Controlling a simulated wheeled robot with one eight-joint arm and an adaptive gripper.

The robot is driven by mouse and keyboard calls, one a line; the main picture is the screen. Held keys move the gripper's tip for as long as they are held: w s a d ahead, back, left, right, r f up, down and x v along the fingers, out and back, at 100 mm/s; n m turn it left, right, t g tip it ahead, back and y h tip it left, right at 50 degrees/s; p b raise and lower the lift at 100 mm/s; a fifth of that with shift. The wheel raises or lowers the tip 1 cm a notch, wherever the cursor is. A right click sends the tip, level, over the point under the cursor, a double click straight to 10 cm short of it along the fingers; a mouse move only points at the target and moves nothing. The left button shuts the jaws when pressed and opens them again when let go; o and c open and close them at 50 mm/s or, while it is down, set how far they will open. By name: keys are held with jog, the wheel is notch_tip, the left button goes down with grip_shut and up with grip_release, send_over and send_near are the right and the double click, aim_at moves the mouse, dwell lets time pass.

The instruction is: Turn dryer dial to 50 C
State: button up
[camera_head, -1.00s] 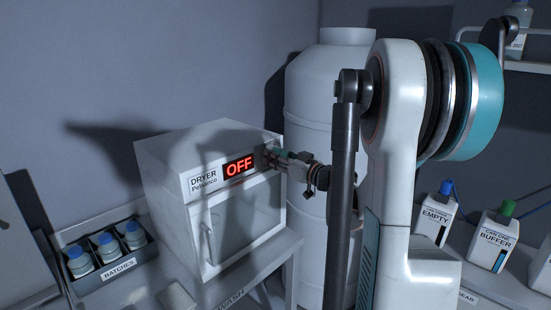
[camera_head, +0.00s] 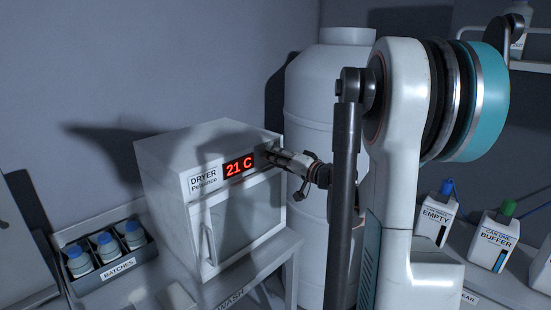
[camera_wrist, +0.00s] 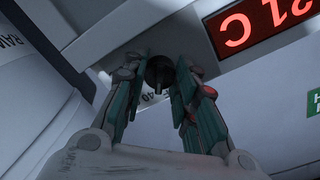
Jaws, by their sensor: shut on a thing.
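The dryer (camera_head: 225,195) is a white box with a glass-fronted door. Its red display (camera_head: 239,166) reads 21 C; the display (camera_wrist: 255,25) shows tilted at the top right of the wrist view. My gripper (camera_head: 272,155) is at the panel just right of the display. In the wrist view my gripper (camera_wrist: 167,85) has its two teal fingers on either side of the dark round dial (camera_wrist: 158,71), shut on it. A scale mark reading 40 shows beside the dial. The rest of the scale is hidden behind the fingers.
A tray (camera_head: 119,272) labelled BATCHES with several blue-capped bottles stands left of the dryer. A tall white drum (camera_head: 320,100) stands behind my arm. Two labelled cans, EMPTY (camera_head: 436,217) and BUFFER (camera_head: 492,240), stand at the right.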

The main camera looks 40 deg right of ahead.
jog(key=m, duration=1.2)
jog(key=shift+y, duration=0.3)
jog(key=shift+m, duration=0.4)
jog(key=o, duration=1.1)
jog(key=shift+d, duration=0.1)
